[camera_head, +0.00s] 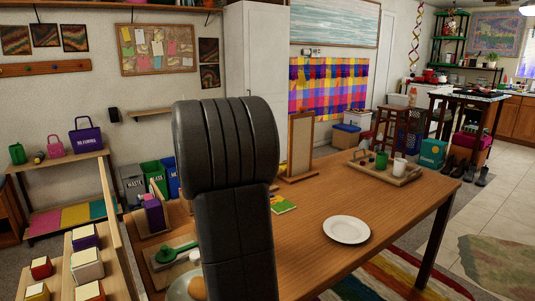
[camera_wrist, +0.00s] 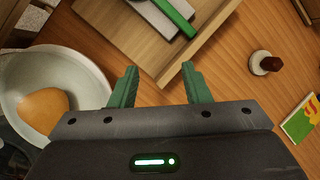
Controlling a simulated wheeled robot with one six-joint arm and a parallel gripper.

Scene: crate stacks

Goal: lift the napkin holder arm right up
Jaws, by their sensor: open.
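A shallow wooden tray-like holder (camera_head: 147,263) stands on the near left of the table in the head view. A green arm (camera_head: 175,251) with a rounded end lies low across a pale grey stack in it; I take this to be the napkin holder. In the wrist view the holder (camera_wrist: 150,60) is at the top, with the green arm (camera_wrist: 174,15) lying slantwise over the stack and cut off by the top edge. My gripper (camera_wrist: 160,70) is open and empty, its green fingers over the holder's near corner, apart from the green arm. The head view hides my gripper.
A pale bowl (camera_wrist: 20,75) with an orange thing is left of my gripper. A small dark-red-topped piece (camera_wrist: 266,63) and a booklet (camera_wrist: 301,121) lie to the right. A white plate (camera_head: 346,230) and a tray with cups (camera_head: 397,179) are farther off; bare table lies between.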

